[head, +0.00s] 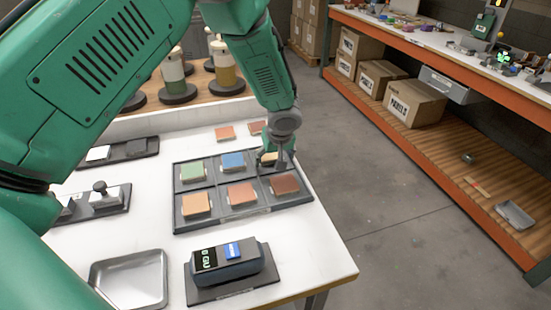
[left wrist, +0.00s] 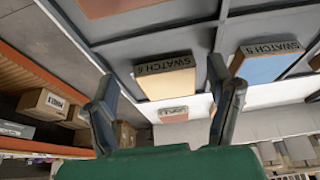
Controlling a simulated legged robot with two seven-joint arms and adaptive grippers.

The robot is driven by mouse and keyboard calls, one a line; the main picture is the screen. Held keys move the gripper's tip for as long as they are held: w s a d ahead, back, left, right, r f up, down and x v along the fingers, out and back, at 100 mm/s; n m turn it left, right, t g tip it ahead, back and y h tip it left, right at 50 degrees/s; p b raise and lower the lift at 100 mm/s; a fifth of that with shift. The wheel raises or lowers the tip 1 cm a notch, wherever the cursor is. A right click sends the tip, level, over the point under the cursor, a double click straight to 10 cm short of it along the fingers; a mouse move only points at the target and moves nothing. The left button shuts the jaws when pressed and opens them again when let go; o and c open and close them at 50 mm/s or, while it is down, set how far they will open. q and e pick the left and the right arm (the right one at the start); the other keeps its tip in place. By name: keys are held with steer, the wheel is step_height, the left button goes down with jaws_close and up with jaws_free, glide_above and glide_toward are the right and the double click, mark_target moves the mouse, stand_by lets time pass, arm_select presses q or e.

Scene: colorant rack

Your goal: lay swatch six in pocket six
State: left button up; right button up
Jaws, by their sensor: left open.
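The dark pocket tray (head: 247,208) holds a swatch in each of its pockets. A tan swatch (head: 267,157) sits in the far right pocket, partly hidden by my left gripper (head: 275,160). In the left wrist view the tan swatch (left wrist: 166,84) lies between and beyond the spread fingers of the gripper (left wrist: 162,75). The gripper is open and holds nothing. Green (head: 193,172) and blue (head: 233,161) swatches fill the other far pockets. Orange (head: 196,204), red-orange (head: 241,194) and brown (head: 284,184) swatches fill the near row. My right gripper is not in view.
Two loose swatches (head: 225,133) (head: 257,127) lie on the white table behind the tray. A scale-like device (head: 228,262) with a display and a metal dish (head: 130,280) stand in front. Pigment bottles (head: 174,75) stand at the back. The aisle floor lies right of the table.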

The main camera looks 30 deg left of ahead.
arm_select(q)
steer(key=v, duration=1.1)
steer(key=shift+s+r, duration=0.1)
